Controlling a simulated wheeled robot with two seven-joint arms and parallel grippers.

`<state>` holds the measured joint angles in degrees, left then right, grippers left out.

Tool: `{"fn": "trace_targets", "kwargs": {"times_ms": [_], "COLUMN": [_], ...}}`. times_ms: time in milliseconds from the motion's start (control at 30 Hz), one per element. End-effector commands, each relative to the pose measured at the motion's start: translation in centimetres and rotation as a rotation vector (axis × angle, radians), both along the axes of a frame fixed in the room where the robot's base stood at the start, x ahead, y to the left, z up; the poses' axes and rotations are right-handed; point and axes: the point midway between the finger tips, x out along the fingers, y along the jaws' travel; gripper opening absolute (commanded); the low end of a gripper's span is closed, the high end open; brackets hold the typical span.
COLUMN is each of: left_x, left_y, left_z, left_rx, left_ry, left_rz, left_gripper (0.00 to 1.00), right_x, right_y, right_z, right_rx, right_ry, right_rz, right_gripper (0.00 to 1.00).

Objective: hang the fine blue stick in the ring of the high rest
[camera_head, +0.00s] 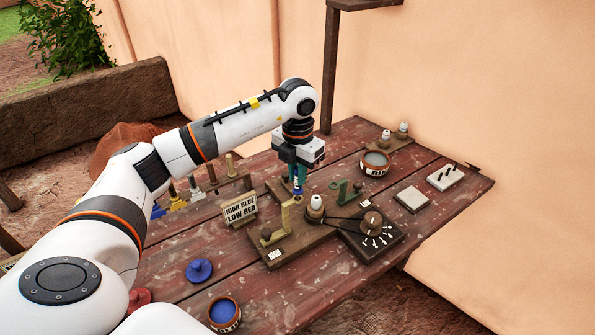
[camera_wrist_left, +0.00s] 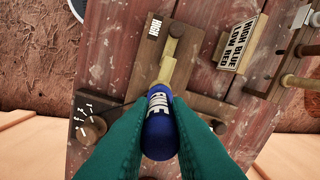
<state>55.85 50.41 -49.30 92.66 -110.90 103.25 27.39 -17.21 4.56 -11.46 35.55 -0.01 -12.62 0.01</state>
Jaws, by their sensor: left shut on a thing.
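My left gripper (camera_head: 298,179) has teal fingers shut on the blue stick (camera_head: 298,191), which hangs below them over the wooden board (camera_head: 300,240). In the left wrist view the blue stick (camera_wrist_left: 160,135) shows between the fingers, with a white label I cannot fully read. The high rest (camera_head: 267,235) is a yellowish post with an arm, beside a "HIGH" label (camera_wrist_left: 154,26). In the left wrist view the high rest (camera_wrist_left: 172,45) runs toward the stick, which hides its end. I cannot tell whether the stick is inside the ring. My right gripper is not in view.
A sign (camera_head: 240,208) reads "HIGH BLUE LOW RED".

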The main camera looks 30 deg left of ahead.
Motion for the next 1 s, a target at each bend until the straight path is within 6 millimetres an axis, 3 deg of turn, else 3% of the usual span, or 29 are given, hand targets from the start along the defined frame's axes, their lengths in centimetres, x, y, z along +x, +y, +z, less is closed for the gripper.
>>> {"fn": "trace_targets", "kwargs": {"times_ms": [1000], "left_x": [0.0], "left_y": [0.0], "left_z": [-1.4], "left_rx": [0.0], "left_ry": [-0.001], "left_rz": [0.001], "left_gripper": [0.0], "right_x": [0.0], "right_y": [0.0], "right_z": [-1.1], "right_rx": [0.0], "right_ry": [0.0], "right_rz": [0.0], "right_gripper": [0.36]}}
